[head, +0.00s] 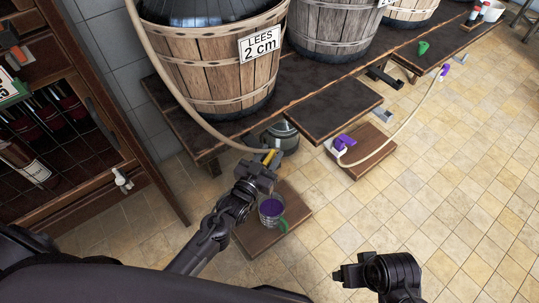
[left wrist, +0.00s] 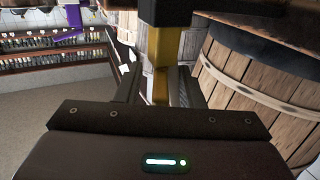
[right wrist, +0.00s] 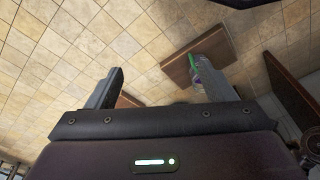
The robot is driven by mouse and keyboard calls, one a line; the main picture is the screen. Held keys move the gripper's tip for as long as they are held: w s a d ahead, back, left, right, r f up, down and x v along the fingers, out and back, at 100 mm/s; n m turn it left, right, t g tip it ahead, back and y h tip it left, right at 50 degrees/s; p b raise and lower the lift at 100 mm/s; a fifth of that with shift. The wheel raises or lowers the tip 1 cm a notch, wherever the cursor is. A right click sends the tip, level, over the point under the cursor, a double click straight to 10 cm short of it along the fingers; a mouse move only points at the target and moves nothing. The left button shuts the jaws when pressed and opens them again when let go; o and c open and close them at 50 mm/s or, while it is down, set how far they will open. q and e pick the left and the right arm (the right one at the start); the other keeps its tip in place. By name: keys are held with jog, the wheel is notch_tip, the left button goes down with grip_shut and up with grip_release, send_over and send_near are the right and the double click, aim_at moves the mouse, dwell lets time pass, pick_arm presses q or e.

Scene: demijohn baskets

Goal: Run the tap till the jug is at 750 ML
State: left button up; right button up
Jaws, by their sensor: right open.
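The jug (head: 271,210), clear with a green handle and purple liquid inside, stands on a low wooden board (head: 246,243). Its level marks are too small to read. It also shows in the right wrist view (right wrist: 199,73), partly behind a finger. The yellow tap handle (head: 269,156) is at the end of the pale hose, above and behind the jug. My left gripper (head: 266,163) is at the handle; in the left wrist view its fingers close on both sides of the yellow piece (left wrist: 160,75). My right gripper (head: 345,275) is open and empty, low at the front right.
A wooden basket (head: 195,70) labelled "LEES 2 cm" stands on a dark bench (head: 325,105). Open tiled floor lies to the right.

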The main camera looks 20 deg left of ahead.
pick_arm(q)
jog(key=p+v, duration=0.1)
jog(key=v, duration=0.6)
jog(key=shift+s, duration=0.4)
pick_arm(e)
jog(key=shift+s+d+r+g+h, duration=0.15)
jog(key=shift+d+g, duration=0.1)
jog(key=shift+d, duration=0.15)
jog(key=shift+s+d+r+g+h, duration=0.15)
jog(key=shift+d+g, duration=0.1)
jog(key=shift+d, duration=0.15)
pick_arm(q)
jog(key=shift+a, duration=0.1)
